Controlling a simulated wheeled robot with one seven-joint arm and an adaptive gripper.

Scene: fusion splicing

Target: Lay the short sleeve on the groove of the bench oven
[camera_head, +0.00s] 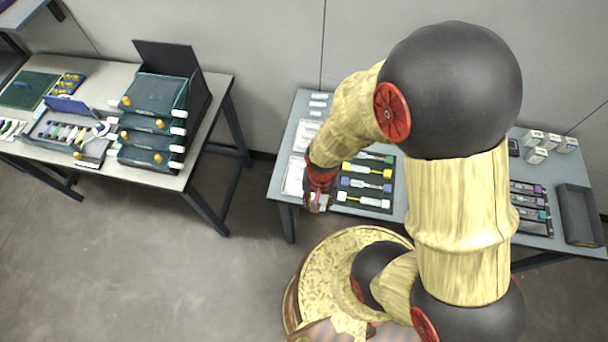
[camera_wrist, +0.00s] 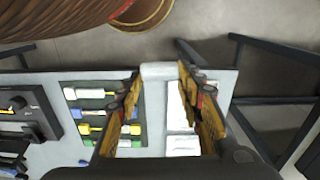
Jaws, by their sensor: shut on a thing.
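My gripper (camera_wrist: 158,85) is shut on a short whitish cylinder, the short sleeve (camera_wrist: 159,70), which lies crosswise between the fingertips in the wrist view. In the head view my gripper (camera_head: 318,202) hangs at the front edge of the right-hand table, left of the dark mat. A black device with a knob (camera_wrist: 25,115) stands at the left of the wrist view. It may be the bench oven, but I cannot make out its groove. In the head view my arm covers that part of the table.
The right-hand table (camera_head: 283,180) holds a dark mat (camera_wrist: 100,115) with several coloured-ended pieces, white trays (camera_wrist: 180,142), small boxes (camera_head: 535,140) and a black bin (camera_head: 580,215). A separate table (camera_head: 215,90) with stacked dark green cases stands left, across open floor.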

